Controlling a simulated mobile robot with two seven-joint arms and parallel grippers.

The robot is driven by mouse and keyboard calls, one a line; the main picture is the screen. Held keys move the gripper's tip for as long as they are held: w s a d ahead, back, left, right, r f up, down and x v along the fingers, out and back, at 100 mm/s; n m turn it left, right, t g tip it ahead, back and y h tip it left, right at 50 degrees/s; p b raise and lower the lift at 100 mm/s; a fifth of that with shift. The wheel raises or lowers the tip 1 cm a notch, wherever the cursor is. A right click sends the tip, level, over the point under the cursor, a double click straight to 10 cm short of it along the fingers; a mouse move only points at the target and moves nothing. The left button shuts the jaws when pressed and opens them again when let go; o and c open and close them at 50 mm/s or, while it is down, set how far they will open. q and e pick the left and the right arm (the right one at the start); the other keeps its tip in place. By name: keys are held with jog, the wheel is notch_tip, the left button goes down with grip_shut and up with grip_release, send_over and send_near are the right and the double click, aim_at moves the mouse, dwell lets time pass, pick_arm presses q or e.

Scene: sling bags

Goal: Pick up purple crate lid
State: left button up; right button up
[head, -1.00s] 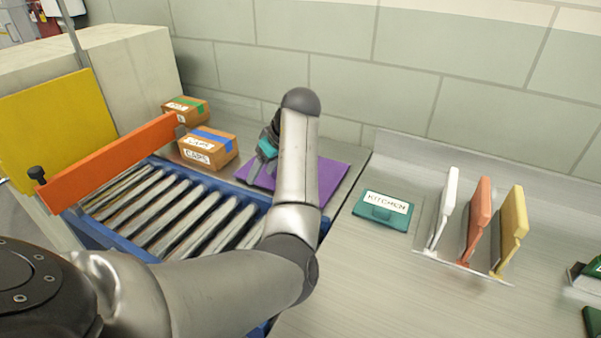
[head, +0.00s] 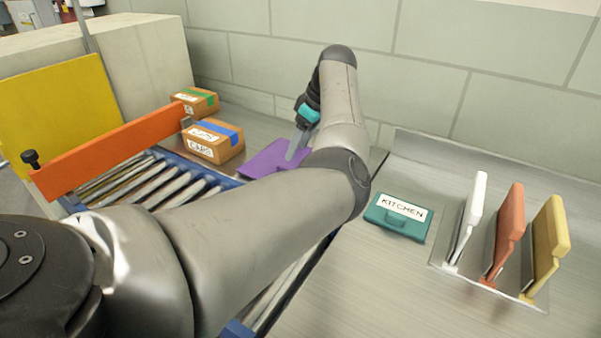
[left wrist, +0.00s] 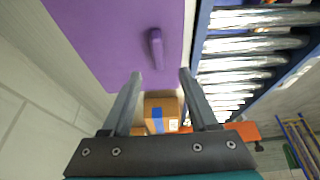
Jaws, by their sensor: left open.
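The purple crate lid (head: 270,162) lies flat on the metal surface between the roller conveyor and the wall, partly hidden behind my left arm. In the left wrist view the lid (left wrist: 100,35) fills the upper left, with a raised purple handle (left wrist: 156,48) on top. My left gripper (head: 296,146) is above the lid in the head view. In the left wrist view its two fingers (left wrist: 160,78) are apart with nothing between them, and the handle shows just beyond their tips. My right gripper is not in view.
Two cardboard boxes, one with blue tape (head: 213,141) and one with green tape (head: 196,102), stand left of the lid. An orange bar (head: 110,150) crosses the roller conveyor (head: 140,188). A green KITCHEN case (head: 398,216) and three upright boards (head: 505,235) stand right.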

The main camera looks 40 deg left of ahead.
pick_arm(q)
jog(key=b+x, duration=0.1)
jog(key=x, duration=0.6)
jog(key=shift+w+d+b, duration=0.1)
jog(key=shift+w+b, duration=0.1)
jog(key=shift+b, duration=0.1)
jog(key=shift+f, duration=0.2)
jog(key=shift+c, duration=0.9)
jog(key=c, duration=0.7)
grip_shut()
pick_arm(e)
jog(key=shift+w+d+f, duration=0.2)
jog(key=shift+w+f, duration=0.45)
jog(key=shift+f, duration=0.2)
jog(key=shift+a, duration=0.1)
